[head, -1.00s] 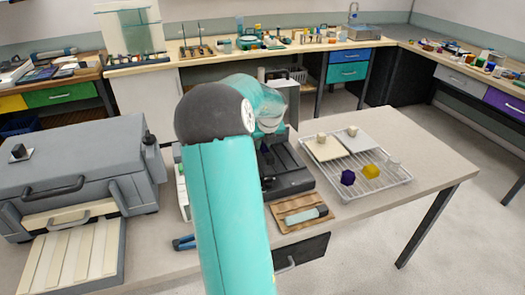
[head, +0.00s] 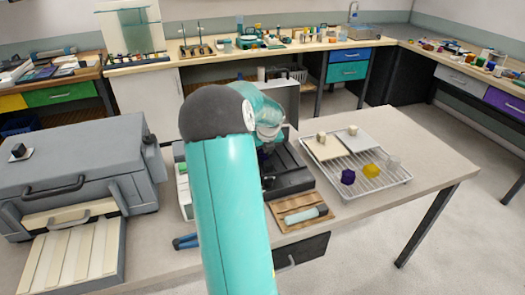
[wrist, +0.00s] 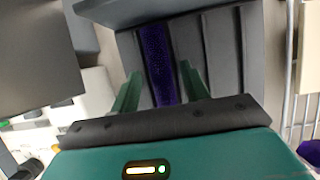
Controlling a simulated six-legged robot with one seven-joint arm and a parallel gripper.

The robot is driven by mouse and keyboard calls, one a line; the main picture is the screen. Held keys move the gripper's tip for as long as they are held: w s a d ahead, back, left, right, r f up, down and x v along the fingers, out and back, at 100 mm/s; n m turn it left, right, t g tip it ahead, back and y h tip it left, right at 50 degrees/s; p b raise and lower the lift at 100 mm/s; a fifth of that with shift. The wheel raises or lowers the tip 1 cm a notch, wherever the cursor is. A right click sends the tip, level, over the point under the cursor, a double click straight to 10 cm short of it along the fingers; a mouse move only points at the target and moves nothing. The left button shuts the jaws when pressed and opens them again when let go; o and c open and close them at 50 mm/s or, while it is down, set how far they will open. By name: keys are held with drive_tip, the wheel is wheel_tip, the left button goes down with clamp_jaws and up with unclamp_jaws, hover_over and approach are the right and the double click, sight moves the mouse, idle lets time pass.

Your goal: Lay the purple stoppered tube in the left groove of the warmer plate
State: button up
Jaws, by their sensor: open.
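The purple tube (wrist: 155,50) lies lengthwise along the leftmost visible groove of the dark grey warmer plate (wrist: 221,50) in the wrist view. The plate also shows in the head view (head: 290,178), partly behind my arm. My gripper (wrist: 160,74) is open, with one teal finger on each side of the tube and visible gaps between them. The tube's near end is hidden by the gripper body, and I cannot make out its stopper. In the head view my arm hides the gripper.
A wire rack (head: 372,182) with purple and yellow pieces stands to the right. A large grey case (head: 75,170) fills the left. The table's right end is clear.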

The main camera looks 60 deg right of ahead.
drive_tip(key=v, duration=1.2)
drive_tip(key=shift+r, duration=0.2)
drive_tip(key=w+a+r+n+t+y, duration=0.1)
drive_tip(key=w+a+n, duration=0.25)
drive_tip(key=a, duration=0.25)
drive_tip(key=w+a+r+n, duration=0.2)
drive_tip(key=w+a+n, duration=0.1)
drive_tip(key=a+n, duration=0.25)
drive_tip(key=w+a+r+n+t+y, duration=0.1)
drive_tip(key=w+a+n, duration=0.3)
drive_tip(key=a, duration=0.3)
drive_tip(key=a+r+n+y, duration=0.1)
drive_tip(key=a+r+n, duration=0.1)
drive_tip(key=a+n, duration=1.3)
drive_tip(key=s+a+n, duration=0.4)
drive_tip(key=a+n, duration=0.4)
drive_tip(key=a, duration=0.2)
drive_tip(key=s+a+f+n, duration=0.1)
drive_tip(key=s+a+n, duration=0.3)
drive_tip(key=a+n, duration=0.5)
drive_tip(key=shift+a, duration=1)
